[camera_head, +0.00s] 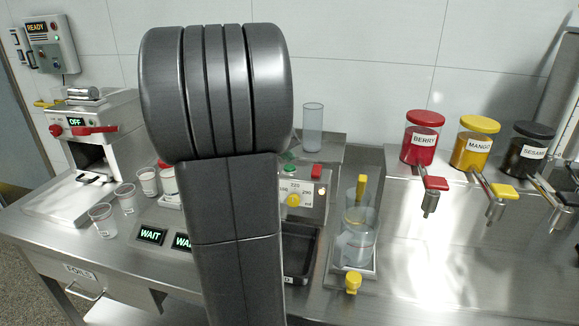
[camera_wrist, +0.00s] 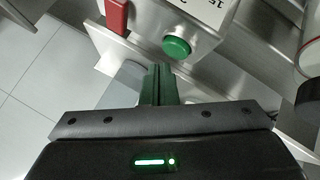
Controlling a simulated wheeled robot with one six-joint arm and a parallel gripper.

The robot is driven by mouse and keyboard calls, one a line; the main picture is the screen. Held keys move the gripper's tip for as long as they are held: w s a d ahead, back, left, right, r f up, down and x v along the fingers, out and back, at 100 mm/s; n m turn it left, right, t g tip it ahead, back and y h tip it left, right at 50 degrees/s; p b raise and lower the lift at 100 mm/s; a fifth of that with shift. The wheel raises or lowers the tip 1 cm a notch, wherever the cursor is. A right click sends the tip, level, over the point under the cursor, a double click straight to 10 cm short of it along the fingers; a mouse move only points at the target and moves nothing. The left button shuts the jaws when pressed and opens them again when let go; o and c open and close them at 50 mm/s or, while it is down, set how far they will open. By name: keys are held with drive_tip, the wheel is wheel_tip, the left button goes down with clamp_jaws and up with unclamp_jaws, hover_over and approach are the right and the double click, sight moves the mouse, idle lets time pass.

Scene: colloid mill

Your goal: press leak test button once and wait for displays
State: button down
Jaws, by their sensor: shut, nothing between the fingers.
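In the wrist view my gripper (camera_wrist: 158,70) is shut and empty, its dark green fingers pointing at a steel box. A round green button (camera_wrist: 178,47) is on the box just beyond and slightly right of the fingertips; contact cannot be told. No leak test label is readable there. In the head view a black display reads WAIT (camera_head: 151,236). A second display (camera_head: 183,242) beside it shows "WA", the rest hidden behind my arm. My gripper is not visible in the head view.
A red switch (camera_wrist: 117,17) is left of the green button. Several clear cups (camera_head: 102,218) stand left of the displays. Topping jars (camera_head: 421,143) stand at right.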

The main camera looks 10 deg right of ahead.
sight(288, 168)
drive_tip(key=shift+r+p, duration=1.7)
drive_tip(key=shift+r, duration=0.8)
drive_tip(key=shift+f, duration=0.1)
